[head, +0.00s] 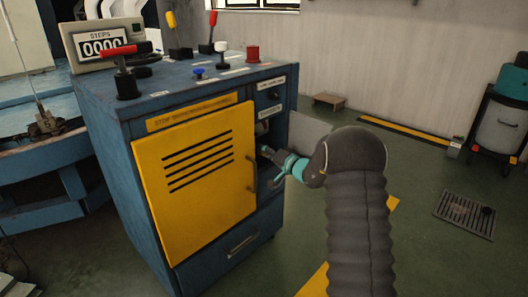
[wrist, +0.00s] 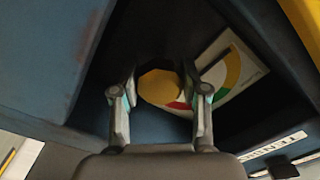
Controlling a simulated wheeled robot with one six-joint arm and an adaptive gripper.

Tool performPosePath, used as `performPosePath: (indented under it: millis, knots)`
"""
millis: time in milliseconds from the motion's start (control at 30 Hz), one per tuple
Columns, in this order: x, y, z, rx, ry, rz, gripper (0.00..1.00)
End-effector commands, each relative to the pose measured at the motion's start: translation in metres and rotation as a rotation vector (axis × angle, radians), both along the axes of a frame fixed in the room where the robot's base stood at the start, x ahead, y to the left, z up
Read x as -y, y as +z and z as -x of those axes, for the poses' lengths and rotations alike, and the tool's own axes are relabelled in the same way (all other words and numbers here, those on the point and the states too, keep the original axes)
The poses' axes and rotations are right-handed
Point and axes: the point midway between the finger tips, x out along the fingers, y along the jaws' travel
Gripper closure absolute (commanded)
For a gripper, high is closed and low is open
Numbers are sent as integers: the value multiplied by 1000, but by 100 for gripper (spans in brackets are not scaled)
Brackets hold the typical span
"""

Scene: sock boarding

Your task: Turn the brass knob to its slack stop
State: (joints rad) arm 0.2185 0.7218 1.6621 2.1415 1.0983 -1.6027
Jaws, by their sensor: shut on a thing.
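The brass knob (wrist: 160,88) shows in the wrist view as a yellow, many-sided disc inside a dark recess of the blue cabinet. My gripper (wrist: 160,98) has one finger on each side of the knob and is shut on it. A dial plate (wrist: 228,75) with green, yellow and red bands lies behind and to the right of the knob, partly covered by a finger. In the head view my gripper (head: 268,153) reaches into the opening at the cabinet's right side, and the knob is hidden there.
The blue cabinet (head: 105,150) has a yellow louvred door (head: 195,205) with a handle close left of my gripper. Levers and a counter (head: 103,42) reading 0000 stand on top. Open green floor with a drain grate (head: 466,214) lies to the right.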

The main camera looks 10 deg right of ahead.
Motion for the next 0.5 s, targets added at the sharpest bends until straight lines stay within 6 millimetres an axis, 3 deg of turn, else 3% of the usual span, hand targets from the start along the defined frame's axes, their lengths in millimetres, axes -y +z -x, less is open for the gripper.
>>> performPosePath:
  millis: [500]
  knots:
    - [-1,0,0,48,1,67,90]
